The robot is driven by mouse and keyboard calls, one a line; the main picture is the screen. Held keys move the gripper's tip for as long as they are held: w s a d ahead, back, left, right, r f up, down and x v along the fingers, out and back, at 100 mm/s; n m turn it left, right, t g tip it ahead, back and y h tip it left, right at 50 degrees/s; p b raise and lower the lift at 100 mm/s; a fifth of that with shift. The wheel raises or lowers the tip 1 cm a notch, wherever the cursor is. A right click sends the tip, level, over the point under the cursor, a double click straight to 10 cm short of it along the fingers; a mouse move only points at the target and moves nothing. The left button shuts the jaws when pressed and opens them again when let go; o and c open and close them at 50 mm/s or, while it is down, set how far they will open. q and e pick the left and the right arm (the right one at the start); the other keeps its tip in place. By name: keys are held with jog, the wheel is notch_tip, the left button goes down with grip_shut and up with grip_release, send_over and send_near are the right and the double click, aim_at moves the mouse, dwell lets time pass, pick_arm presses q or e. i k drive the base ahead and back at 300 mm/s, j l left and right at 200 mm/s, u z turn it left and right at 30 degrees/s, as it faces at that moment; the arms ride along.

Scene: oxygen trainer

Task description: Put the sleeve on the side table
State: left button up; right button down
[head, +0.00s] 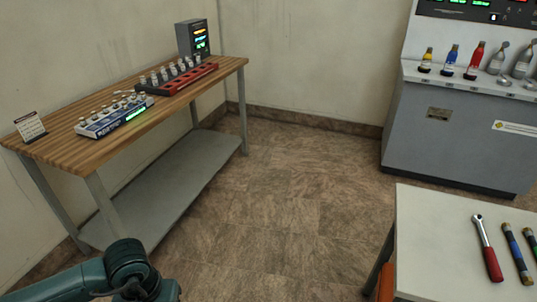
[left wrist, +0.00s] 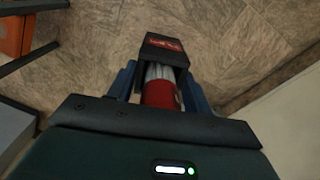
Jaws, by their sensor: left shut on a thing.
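My left gripper (left wrist: 160,82) is shut on a short cylinder (left wrist: 160,94) with a red band, a silver ribbed part and a dark block-like end with a red label. It may be the sleeve, but I cannot tell for certain. It is held above the floor, clear of any surface. In the head view only my left arm shows at the bottom left; its gripper and load are out of frame. A pale-topped table (head: 433,240), possibly the side table, stands at the lower right. My right gripper is not in view.
On the pale table lie a red-handled ratchet (head: 488,250) and dark banded tubes (head: 517,252). A wooden bench (head: 90,158) at left holds a blue-white device (head: 112,116), a red rack (head: 182,80) and a display box (head: 194,40). A grey console (head: 455,135) stands behind. The floor between is clear.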

aim_at(439, 236)
jog(key=z, duration=1.25)
